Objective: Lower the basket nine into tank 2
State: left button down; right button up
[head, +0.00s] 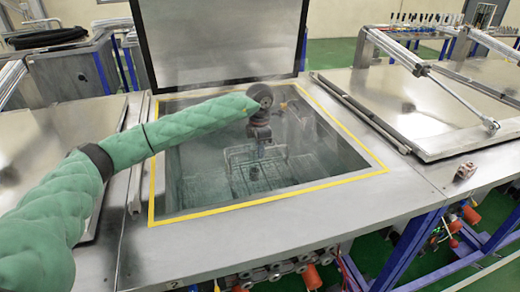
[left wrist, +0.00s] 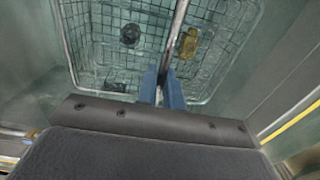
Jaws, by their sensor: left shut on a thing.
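The tank 2 (head: 275,205) opening has a yellow border and stands open, with a "2" on the front edge below it. The wire basket (head: 238,156) is inside the opening, over the greenish inside of the tank; how deep it sits is hard to tell. My left gripper (head: 262,150) reaches down over the tank from the left. In the left wrist view my left gripper (left wrist: 163,82) has its blue fingers shut on the basket's thin handle bar. The basket's mesh (left wrist: 90,45) holds a dark round part (left wrist: 130,35) and a yellow-brown part (left wrist: 188,43). My right gripper is out of view.
A closed steel lid (head: 440,105) with a pneumatic cylinder (head: 455,92) lies to the right. A small brownish fitting (head: 465,171) sits on the right counter. The steel front ledge (head: 270,240) is clear.

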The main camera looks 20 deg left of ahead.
pick_arm(q)
jog(key=shift+r, duration=0.1)
